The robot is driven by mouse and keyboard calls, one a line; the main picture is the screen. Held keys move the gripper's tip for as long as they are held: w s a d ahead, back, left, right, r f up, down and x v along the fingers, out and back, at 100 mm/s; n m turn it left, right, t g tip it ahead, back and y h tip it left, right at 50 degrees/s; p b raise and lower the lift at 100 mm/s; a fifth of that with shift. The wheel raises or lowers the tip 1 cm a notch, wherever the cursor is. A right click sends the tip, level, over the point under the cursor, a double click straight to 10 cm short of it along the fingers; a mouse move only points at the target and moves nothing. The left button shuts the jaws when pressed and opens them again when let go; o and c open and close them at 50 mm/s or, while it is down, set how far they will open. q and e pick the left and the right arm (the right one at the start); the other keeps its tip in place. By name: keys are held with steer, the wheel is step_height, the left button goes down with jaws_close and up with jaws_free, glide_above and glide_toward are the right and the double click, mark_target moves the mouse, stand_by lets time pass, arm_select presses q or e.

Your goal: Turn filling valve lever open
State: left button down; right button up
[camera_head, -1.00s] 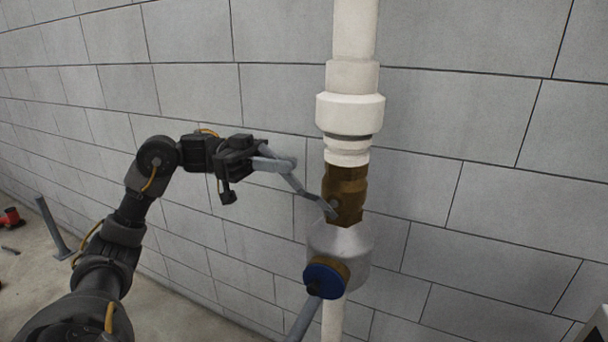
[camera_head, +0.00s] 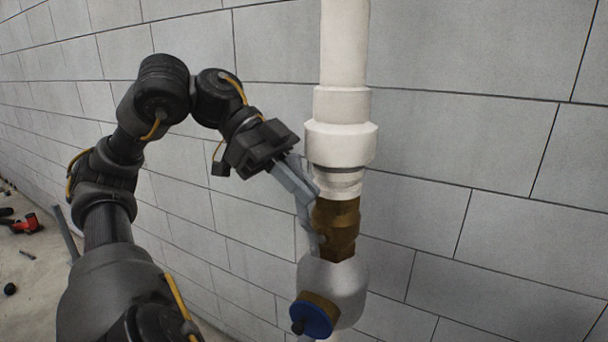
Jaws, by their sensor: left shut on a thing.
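The brass valve body (camera_head: 337,228) sits in the vertical white pipe (camera_head: 344,45), against the block wall. The grey valve lever (camera_head: 304,215) runs up along the left side of the brass body, close to the pipe. My left gripper (camera_head: 290,180) comes in from the upper left and is shut on the lever's upper part. Its fingers partly hide the lever's handle end, so I cannot tell exactly where the fingers stop and the lever starts. My right gripper is not in view.
Below the brass body is a light grey fitting (camera_head: 345,290) with a blue-capped outlet (camera_head: 311,318) pointing forward. A white collar (camera_head: 341,143) is above it. A red tool (camera_head: 25,224) and small items lie on the floor at far left. The wall right of the pipe is clear.

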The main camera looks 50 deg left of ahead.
arm_select(q)
steer(key=shift+d+r, duration=0.1)
steer(key=shift+r, duration=0.1)
stand_by(0.3)
steer(key=c, duration=1.6)
jaws_free()
steer(key=shift+s, duration=0.1)
steer(key=shift+o, duration=0.2)
steer(key=b+v, duration=0.2)
steer(key=v, duration=0.9)
steer(key=shift+b, duration=0.3)
steer(key=shift+d, duration=0.15)
